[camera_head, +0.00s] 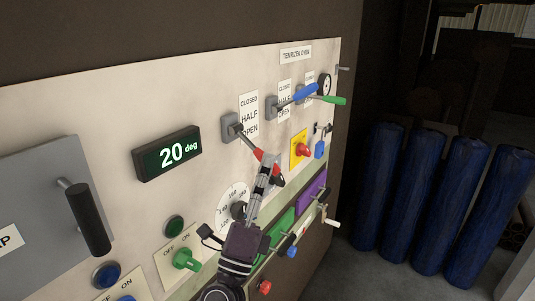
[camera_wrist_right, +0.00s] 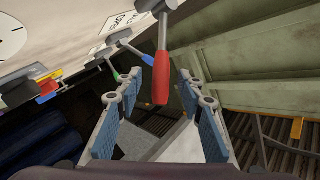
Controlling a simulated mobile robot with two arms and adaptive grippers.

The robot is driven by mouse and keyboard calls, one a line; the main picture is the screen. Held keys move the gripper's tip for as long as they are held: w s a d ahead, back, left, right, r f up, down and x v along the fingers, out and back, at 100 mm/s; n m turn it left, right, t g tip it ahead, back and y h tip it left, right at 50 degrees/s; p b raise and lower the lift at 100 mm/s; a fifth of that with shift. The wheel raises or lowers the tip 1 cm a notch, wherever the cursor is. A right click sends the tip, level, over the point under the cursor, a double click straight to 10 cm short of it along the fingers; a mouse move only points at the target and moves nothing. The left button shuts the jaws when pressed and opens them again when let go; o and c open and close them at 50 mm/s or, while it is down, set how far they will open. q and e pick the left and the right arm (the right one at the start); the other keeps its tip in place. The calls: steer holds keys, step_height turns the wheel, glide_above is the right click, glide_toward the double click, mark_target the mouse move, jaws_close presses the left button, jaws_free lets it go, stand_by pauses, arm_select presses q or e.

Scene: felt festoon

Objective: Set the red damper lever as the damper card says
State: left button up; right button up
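The red damper lever has a grey base (camera_head: 229,127) on the panel, and its arm slants down and right to a red grip (camera_head: 260,154). The scale label (camera_head: 249,116) beside it reads CLOSED, HALF, OPEN from top to bottom; the lever slants past the low end, near OPEN. My right gripper (camera_head: 270,172) is at the red grip. In the right wrist view the red grip (camera_wrist_right: 161,78) stands between the open fingers of my right gripper (camera_wrist_right: 160,88), with gaps on both sides. I see no readable damper card. My left gripper is not in view.
A blue lever (camera_head: 305,92) and a green lever (camera_head: 332,100) sit up and right. A display (camera_head: 168,153) reads 20 deg. A dial (camera_head: 234,203), knobs and a yellow plate (camera_head: 299,148) are near my right arm. Blue cylinders (camera_head: 428,200) stand at the right.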

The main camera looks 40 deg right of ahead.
steer(key=shift+x, duration=0.95)
jaws_close()
